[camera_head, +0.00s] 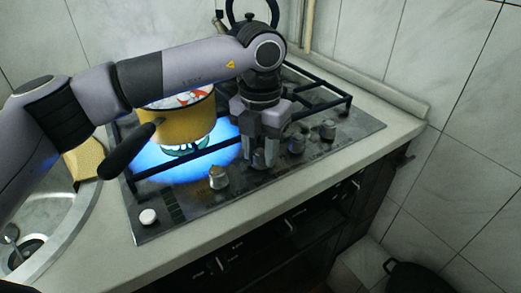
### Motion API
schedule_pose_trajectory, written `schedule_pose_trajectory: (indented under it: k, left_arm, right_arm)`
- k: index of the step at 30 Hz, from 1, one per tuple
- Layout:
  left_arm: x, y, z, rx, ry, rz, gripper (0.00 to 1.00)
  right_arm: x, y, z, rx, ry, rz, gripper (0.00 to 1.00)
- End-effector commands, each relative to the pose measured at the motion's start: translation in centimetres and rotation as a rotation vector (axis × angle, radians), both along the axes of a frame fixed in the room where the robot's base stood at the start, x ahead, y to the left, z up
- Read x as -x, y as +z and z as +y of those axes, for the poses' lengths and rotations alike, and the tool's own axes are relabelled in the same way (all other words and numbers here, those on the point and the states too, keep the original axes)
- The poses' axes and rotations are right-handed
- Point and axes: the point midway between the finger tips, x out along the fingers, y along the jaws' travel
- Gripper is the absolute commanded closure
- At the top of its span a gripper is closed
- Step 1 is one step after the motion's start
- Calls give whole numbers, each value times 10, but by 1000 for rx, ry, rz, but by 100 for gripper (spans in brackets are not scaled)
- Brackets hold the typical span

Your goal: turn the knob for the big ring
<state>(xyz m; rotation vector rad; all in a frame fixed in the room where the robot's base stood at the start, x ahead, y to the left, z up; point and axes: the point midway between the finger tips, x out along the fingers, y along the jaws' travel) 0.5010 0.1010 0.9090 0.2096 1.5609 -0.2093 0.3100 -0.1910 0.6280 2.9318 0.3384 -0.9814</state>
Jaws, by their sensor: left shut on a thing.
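My left gripper (262,150) points down at the front strip of the stove (345,145). It is shut on a knob (259,162), the second from the left in the row, and its fingers partly hide that knob. The other knobs are a left one (218,178) with a brownish top, one (297,144) just right of the gripper, and one (328,130) at the far right. A yellow pot (188,122) with a black handle stands on the left burner over a bright blue glow. I cannot tell which ring is the big one. My right gripper is out of view.
A white button (148,216) sits at the stove's front left corner. A dark kettle (250,20) stands behind my arm. A sink (45,220) is at the left. The counter in front of the stove is clear, and tiled walls close off the right.

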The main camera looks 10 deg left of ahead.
Motion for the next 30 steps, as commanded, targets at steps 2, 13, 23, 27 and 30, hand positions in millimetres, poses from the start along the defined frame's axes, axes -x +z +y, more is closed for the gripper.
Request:
schedule_pose_trajectory:
  k: [2, 13, 23, 27, 30]
  left_arm:
    - [0, 0, 0, 1, -73, -2, 94]
    - [0, 1, 0, 1, -424, -2, 94]
    - [0, 1, 0, 1, -738, -2, 94]
    - [0, 1, 0, 1, -870, -2, 94]
    - [0, 1, 0, 1, -959, -2, 94]
  right_arm:
    - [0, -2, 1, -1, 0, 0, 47]
    - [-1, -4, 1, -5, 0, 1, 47]
    - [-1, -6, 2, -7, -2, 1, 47]
    - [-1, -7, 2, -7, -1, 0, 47]
    - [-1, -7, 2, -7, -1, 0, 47]
